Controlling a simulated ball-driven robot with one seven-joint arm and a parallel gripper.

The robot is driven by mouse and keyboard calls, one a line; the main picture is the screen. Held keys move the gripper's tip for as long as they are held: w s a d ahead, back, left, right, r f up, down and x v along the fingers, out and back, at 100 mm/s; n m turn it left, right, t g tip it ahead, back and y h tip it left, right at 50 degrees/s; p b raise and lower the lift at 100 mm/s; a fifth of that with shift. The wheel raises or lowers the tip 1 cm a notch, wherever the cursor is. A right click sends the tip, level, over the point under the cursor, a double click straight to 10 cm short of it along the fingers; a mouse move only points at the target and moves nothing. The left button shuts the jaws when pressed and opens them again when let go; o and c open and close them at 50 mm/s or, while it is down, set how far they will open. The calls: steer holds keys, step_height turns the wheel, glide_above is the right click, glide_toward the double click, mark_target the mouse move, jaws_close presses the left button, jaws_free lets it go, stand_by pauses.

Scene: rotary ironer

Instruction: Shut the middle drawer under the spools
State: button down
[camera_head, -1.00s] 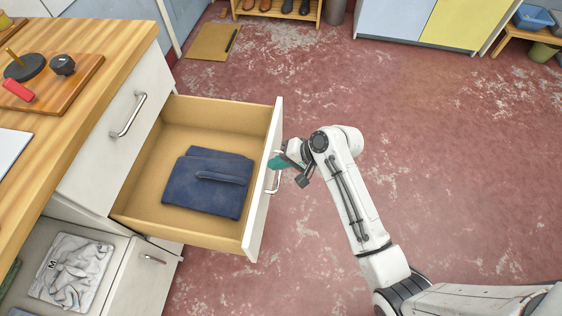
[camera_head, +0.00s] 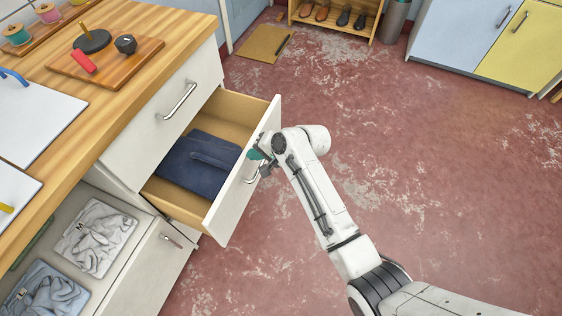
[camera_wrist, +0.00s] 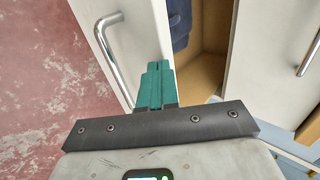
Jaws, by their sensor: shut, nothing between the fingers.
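The middle drawer (camera_head: 241,187) is white-fronted with a wooden inside. It stands partly open, with a folded dark blue cloth (camera_head: 200,163) lying in it. My gripper (camera_head: 257,155) has teal fingers and is shut and empty, at the outer face of the drawer front near its metal handle (camera_head: 251,174). In the wrist view the teal fingers (camera_wrist: 155,84) reach to the drawer front, with the handle (camera_wrist: 112,58) beside them on the left. The exact contact of the fingertips is hard to make out. The spools (camera_head: 47,13) stand on a board on the counter, at the top left.
A closed drawer (camera_head: 166,110) with a handle sits above the open one. The wooden counter (camera_head: 150,30) carries a board with a red-handled tool (camera_head: 83,61). The red floor to the right is clear.

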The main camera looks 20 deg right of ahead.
steer(key=w+a+b, duration=0.7)
steer(key=w+a, duration=0.5)
steer(key=shift+w+a, duration=0.25)
